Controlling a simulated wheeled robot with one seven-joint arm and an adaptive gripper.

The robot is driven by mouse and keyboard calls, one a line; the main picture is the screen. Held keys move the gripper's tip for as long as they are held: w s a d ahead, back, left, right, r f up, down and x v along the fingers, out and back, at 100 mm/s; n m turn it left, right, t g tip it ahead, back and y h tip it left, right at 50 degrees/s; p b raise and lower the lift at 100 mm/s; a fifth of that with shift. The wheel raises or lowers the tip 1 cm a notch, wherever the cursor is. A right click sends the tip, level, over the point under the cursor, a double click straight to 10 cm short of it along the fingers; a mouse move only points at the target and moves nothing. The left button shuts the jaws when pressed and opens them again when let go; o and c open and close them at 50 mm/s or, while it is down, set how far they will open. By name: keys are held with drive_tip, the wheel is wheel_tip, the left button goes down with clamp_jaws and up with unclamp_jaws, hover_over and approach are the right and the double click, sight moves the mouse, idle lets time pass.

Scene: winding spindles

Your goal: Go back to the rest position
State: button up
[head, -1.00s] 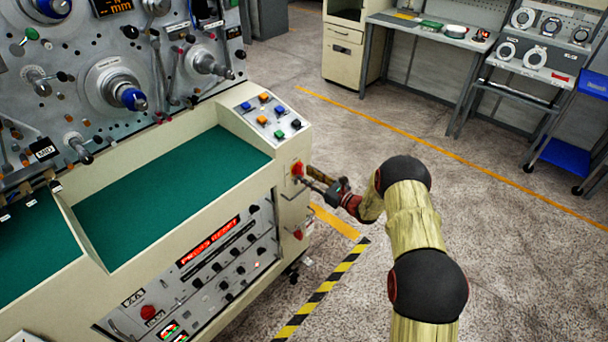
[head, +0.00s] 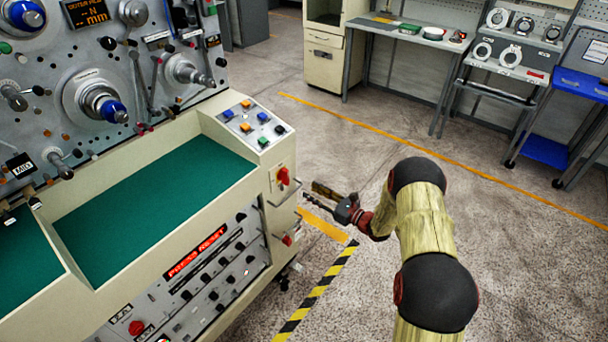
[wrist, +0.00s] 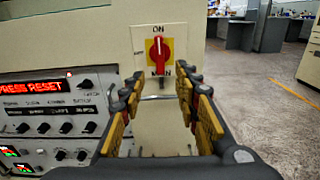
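My gripper (head: 322,194) is at the right of the machine's end panel, apart from it, with nothing held. In the wrist view its two fingers (wrist: 160,100) stand apart with a clear gap between them. A red rotary switch (head: 283,176) on a yellow plate sits on the end panel. In the wrist view the red switch (wrist: 158,54) stands upright between the labels ON and MAIN, beyond the fingertips. A red display (head: 197,252) on the front panel reads PRESS RESET.
The winding machine (head: 130,225) with a green bed fills the left. A metal handle and a second red knob (head: 287,240) are on its end panel. Black-yellow floor tape (head: 322,287) lies beside it. A workbench (head: 410,33) and a blue cart (head: 548,150) stand behind. Open floor lies right.

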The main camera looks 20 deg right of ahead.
drive_tip(key=s+a+f+n+g+y, duration=0.1)
drive_tip(key=s+a+f+n+g, duration=0.1)
drive_tip(key=s+a+n+g, duration=0.45)
drive_tip(key=s+a+f+n+g+y, duration=0.1)
drive_tip(key=s+a+n+g, duration=0.25)
drive_tip(key=s, duration=0.55)
drive_tip(key=s+d+r+n+g+h, duration=0.2)
drive_tip(key=s+r+n+h, duration=0.3)
drive_tip(key=s+r+n, duration=0.45)
drive_tip(key=s+d+r+n+g+h, duration=0.25)
drive_tip(key=s+r+n+h, duration=0.3)
drive_tip(key=s+r, duration=0.65)
drive_tip(key=s+a+r+n+t+h, duration=0.1)
drive_tip(key=s+r+n+t+h, duration=0.1)
drive_tip(key=s+r+n+t, duration=0.2)
drive_tip(key=s+r+t, duration=0.1)
drive_tip(key=s+r, duration=0.2)
drive_tip(key=r, duration=0.4)
drive_tip(key=shift+s+a+r, duration=0.2)
drive_tip(key=shift+a+r, duration=0.15)
drive_tip(key=shift+t, duration=0.25)
drive_tip(key=c, duration=0.3)
